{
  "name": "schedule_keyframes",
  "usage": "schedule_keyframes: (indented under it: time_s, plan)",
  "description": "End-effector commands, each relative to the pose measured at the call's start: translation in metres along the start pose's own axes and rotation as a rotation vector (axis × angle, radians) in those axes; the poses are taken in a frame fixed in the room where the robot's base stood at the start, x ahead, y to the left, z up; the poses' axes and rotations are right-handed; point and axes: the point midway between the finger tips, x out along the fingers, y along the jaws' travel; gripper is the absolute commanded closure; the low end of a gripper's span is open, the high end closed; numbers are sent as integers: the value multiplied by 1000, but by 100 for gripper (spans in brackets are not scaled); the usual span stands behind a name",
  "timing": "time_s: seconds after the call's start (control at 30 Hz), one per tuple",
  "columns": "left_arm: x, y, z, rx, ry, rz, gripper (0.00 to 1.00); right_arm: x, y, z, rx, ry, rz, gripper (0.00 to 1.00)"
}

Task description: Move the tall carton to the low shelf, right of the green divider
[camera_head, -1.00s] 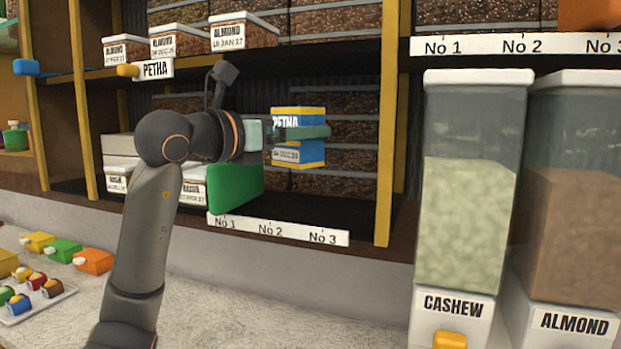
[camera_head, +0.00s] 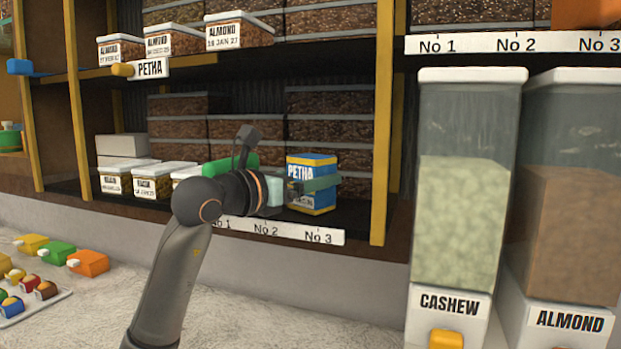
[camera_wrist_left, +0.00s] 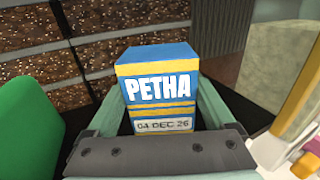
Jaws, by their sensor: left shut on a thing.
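The tall carton (camera_head: 311,172) is blue and yellow with a PETHA label. My left gripper (camera_head: 318,184) is shut on it, one finger across its front. In the head view the carton is upright at the low shelf (camera_head: 352,214), above the No 3 mark; I cannot tell whether its base touches the shelf. In the left wrist view the carton (camera_wrist_left: 160,87) stands between the fingers, its date line 04 DEC 26 showing. The green divider (camera_head: 240,159) is to its left, partly hidden by my arm; it also shows in the left wrist view (camera_wrist_left: 25,130). My right gripper is not in view.
Labelled boxes (camera_head: 152,179) stand left of the divider. Stacked brown boxes (camera_head: 335,103) fill the back. A yellow post (camera_head: 381,150) bounds the bay on the right. The cashew dispenser (camera_head: 466,200) stands further right.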

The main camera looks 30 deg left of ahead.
Motion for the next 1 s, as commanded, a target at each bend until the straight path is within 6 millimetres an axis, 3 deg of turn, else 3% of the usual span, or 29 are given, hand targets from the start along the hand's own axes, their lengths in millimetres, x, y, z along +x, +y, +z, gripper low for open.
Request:
schedule_keyframes:
  time_s: [0.1,0.13,0.2,0.57,0.87,1.0]
  plan:
    - [0,0,-3,1,-2,0,85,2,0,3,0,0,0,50]
    - [0,0,-3,0,0,0,11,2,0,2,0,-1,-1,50]
    - [0,0,-2,0,1,0,3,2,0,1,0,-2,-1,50]
    - [-2,0,1,0,0,1,0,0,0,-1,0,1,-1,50]
    - [-59,1,-3,5,-1,4,0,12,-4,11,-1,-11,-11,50]
    - [-88,1,-2,3,0,4,0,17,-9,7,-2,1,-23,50]
